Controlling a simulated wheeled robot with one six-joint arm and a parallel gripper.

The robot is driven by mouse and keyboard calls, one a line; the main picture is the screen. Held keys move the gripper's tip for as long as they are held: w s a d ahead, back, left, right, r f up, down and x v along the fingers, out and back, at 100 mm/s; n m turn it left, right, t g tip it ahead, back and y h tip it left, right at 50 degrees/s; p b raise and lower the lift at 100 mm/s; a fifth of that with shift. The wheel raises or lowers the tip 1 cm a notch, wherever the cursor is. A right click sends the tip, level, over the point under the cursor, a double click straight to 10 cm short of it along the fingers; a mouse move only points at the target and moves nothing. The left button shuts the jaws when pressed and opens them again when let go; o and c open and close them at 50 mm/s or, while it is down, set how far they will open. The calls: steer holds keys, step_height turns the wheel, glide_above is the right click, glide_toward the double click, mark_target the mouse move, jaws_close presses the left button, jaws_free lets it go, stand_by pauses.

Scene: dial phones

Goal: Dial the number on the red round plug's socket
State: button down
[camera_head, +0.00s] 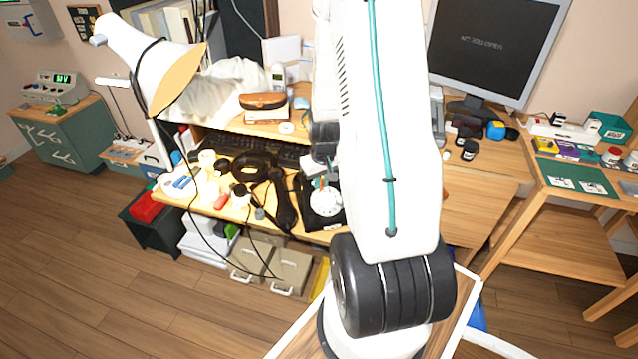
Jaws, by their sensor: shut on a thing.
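A black rotary phone with a round white dial (326,203) sits near the front edge of the cluttered desk, partly hidden by my arm. Its dark handset (284,207) seems to lie off the phone, just to the left. My gripper (321,172) is right above the dial, shut on a thin orange stick (322,184). The stick points down at the dial; whether it touches cannot be told. A small red thing (221,202) lies among pale round pieces on the left of the desk. No red round plug, socket or number can be made out.
A white lamp (145,60) leans over the desk's left. A dark coiled cable (254,166), keyboard (265,147) and brown case (263,101) crowd the desk. A monitor (493,45) stands at the right. A table with small boxes (568,150) is farther right. The floor at left is clear.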

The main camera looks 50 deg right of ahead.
steer(key=shift+d, duration=0.1)
steer(key=shift+s+d, duration=0.3)
steer(key=shift+d, duration=0.15)
stand_by(0.4)
steer(key=shift+s+d, duration=0.45)
steer(key=shift+s+d+f, duration=0.15)
steer(key=shift+s+d, duration=0.1)
steer(key=shift+s, duration=0.4)
